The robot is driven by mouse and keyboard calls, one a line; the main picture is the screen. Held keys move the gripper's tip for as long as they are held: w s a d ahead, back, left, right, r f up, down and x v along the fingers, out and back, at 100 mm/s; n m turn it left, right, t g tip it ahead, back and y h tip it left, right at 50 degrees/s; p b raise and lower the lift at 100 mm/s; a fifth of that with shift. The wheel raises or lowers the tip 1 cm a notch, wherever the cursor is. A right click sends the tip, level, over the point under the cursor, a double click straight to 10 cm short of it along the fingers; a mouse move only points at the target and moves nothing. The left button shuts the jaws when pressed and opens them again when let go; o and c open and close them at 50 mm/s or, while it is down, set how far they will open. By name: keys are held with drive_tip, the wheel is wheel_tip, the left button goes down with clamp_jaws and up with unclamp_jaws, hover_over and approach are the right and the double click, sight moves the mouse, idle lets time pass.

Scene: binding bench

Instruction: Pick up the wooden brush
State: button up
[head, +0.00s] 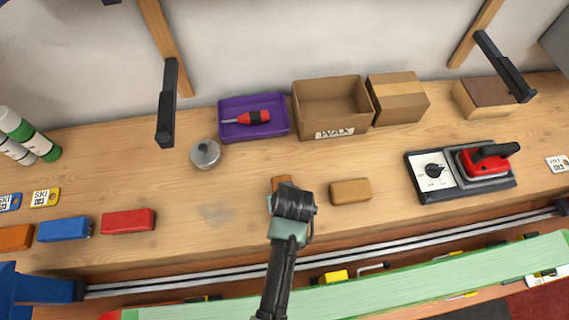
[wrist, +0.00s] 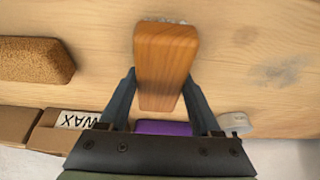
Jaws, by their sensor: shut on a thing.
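The wooden brush (wrist: 166,55) is an orange-brown wooden block with a little pale bristle showing at its far end in the wrist view. In the head view only a brown piece of it (head: 281,182) shows beyond my gripper (head: 284,196). My gripper (wrist: 160,80) is shut on the brush, with one finger along each long side. The wrist and hand hide most of the brush in the head view. I cannot tell whether it touches the bench or is just above it.
A cork block (head: 350,191) lies close on the right. A purple tray (head: 225,131) with a red-handled tool, a WAX carton (head: 331,104) and a round metal tin (head: 205,154) stand behind. Red (head: 128,221) and blue (head: 64,228) blocks lie left. A red iron (head: 487,159) sits right.

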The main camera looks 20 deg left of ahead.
clamp_jaws()
wheel_tip(320, 180, up, 11)
drive_tip(key=shift+f+b, duration=0.2)
drive_tip(key=shift+b, duration=0.4)
drive_tip(key=shift+o, duration=0.9)
unclamp_jaws()
drive_tip(key=c, duration=0.5)
drive_tip(key=shift+a, duration=0.1)
